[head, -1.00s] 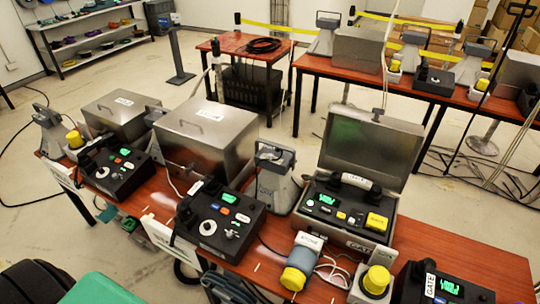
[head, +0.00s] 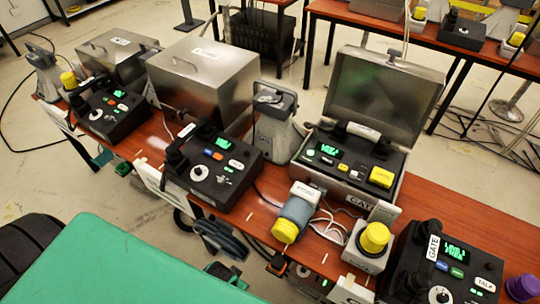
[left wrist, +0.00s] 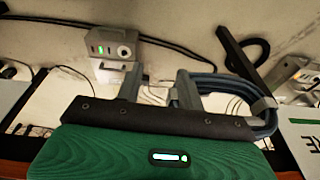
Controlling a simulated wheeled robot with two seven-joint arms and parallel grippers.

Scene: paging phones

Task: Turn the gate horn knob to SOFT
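A black console (head: 455,262) with a GATE label stands at the lower right of the head view. It has a lit green display, and a pale round knob (head: 440,295) shows at the bottom edge. No horn or SOFT marking is legible. An open metal case (head: 385,95), also labelled GATE, stands behind it. In the left wrist view, a grey box (left wrist: 108,45) has a green light and a pale knob. My right gripper is out of view.
Another black console (head: 215,165) and closed metal boxes stand on the table's left part.

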